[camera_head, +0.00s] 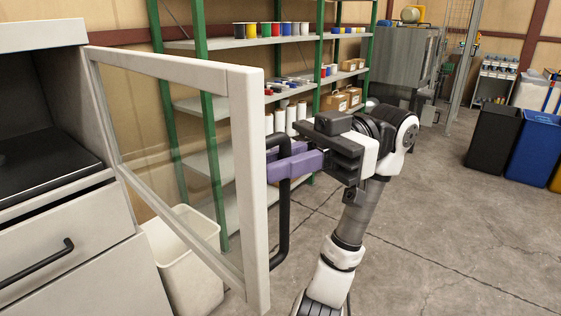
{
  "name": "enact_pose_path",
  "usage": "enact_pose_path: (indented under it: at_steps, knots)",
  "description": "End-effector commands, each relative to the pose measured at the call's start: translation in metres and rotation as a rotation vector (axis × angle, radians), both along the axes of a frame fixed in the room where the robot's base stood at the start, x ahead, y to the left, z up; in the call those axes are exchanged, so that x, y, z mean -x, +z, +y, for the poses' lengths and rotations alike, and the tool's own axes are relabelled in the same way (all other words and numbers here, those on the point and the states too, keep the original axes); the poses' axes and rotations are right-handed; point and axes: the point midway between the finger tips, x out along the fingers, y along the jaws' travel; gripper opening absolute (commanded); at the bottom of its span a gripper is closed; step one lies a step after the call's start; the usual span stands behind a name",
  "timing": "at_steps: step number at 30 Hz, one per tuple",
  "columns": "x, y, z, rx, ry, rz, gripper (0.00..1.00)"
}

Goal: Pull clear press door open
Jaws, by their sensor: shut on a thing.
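The clear press door (258,180) has a pale frame around a see-through pane. It stands swung out from the pale press cabinet (40,38) at the left, so the cabinet's opening with a dark flat surface inside shows. A black bar handle (283,235) runs upright on the door's outer side. My gripper (280,166) reaches in from the right with its purple fingers shut around the upper part of this handle. The exact finger contact is partly hidden by the handle. My arm stands to the right of the door.
A drawer with a black handle (38,275) sits below the press opening. A white bin (185,262) stands behind the door. Green-posted shelves (240,42) with spools and boxes are behind. Black (492,140) and blue (533,148) bins stand far right.

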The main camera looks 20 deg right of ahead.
Motion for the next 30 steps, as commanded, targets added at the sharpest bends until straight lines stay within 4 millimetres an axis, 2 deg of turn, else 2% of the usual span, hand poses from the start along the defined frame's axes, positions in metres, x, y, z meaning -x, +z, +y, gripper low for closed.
enact_pose_path:
  at_steps: [6,7,8,22,26,30]
  knots:
    - [0.002,-0.002,-0.001,0.003,0.002,-0.004,0.0]
    - [0.002,-0.002,-0.001,0.003,0.002,-0.004,0.14]
    - [0.002,-0.002,-0.001,0.003,0.002,-0.004,0.17]
    - [0.0,0.0,-0.002,0.001,0.0,-0.001,0.17]
    - [-0.003,-0.001,-0.013,0.0,-0.001,-0.001,0.17]
    - [-0.01,-0.001,-0.037,-0.001,-0.001,-0.001,0.17]
